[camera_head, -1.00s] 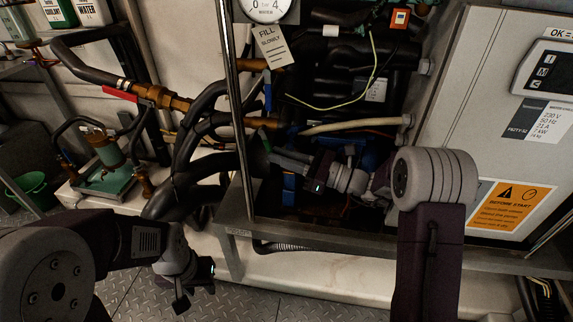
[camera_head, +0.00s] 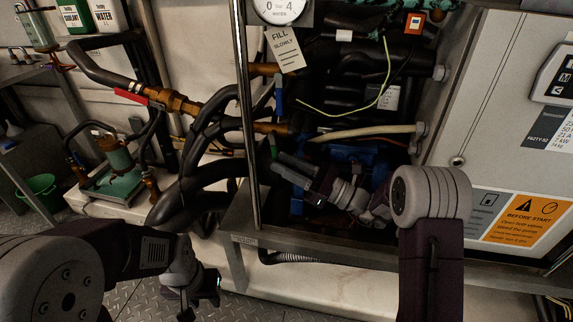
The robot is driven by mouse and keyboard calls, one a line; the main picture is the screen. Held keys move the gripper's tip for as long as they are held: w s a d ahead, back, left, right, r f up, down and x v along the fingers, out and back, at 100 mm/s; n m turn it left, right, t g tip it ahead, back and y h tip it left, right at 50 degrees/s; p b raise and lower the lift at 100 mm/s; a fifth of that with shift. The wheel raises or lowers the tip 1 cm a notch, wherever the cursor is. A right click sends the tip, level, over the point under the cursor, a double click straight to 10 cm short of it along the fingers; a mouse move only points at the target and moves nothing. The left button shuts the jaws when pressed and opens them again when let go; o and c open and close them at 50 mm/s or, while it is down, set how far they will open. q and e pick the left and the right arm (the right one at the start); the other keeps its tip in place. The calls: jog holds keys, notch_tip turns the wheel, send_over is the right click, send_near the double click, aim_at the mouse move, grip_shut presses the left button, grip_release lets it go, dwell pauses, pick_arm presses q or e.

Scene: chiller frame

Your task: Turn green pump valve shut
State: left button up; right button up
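A small green valve handle (camera_head: 273,147) stands nearly upright by the brass pipe, just behind the front post of the chiller frame. My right gripper (camera_head: 284,168) reaches left into the frame, with its fingertips just below and right of the handle. Its two fingers look parted, with nothing clearly between them. I cannot tell whether a finger touches the handle. My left gripper (camera_head: 200,298) hangs low in front of the frame, away from the valve. Its fingers are dark, and their opening is unclear.
The frame's upright post (camera_head: 246,120) and front rail (camera_head: 330,246) border the opening. A blue handle (camera_head: 279,95) sits above the green one, and a red handle (camera_head: 131,97) is left. Black hoses (camera_head: 190,190) crowd the left side. A grey cabinet (camera_head: 475,90) stands right.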

jog(key=p+v, duration=0.2)
jog(key=v, duration=0.7)
jog(key=shift+p, duration=0.4)
jog(key=shift+r, duration=0.1)
jog(key=c, duration=0.4)
jog(key=r+n+p, duration=0.1)
jog(key=n+p, duration=0.1)
jog(key=p, duration=0.1)
jog(key=d+r+n+h+p, duration=0.1)
jog(key=r+n+p, duration=0.1)
jog(key=p, duration=0.2)
jog(key=d+r+n+p, duration=0.1)
jog(key=n+p, duration=0.1)
jog(key=p, duration=0.1)
jog(key=shift+s+r+h+p, duration=0.15)
jog(key=shift+r+h+p, duration=0.2)
jog(key=shift+r+h, duration=0.05)
grip_shut()
jog(key=s+d+r+n+g+h+p, duration=0.2)
jog(key=d+n+p, duration=0.1)
jog(key=n+p, duration=0.75)
jog(key=w+a+f+n, duration=0.1)
jog(key=w+a, duration=0.4)
jog(key=a, duration=0.7)
jog(key=shift+w+f, duration=0.35)
jog(key=shift+f, duration=0.25)
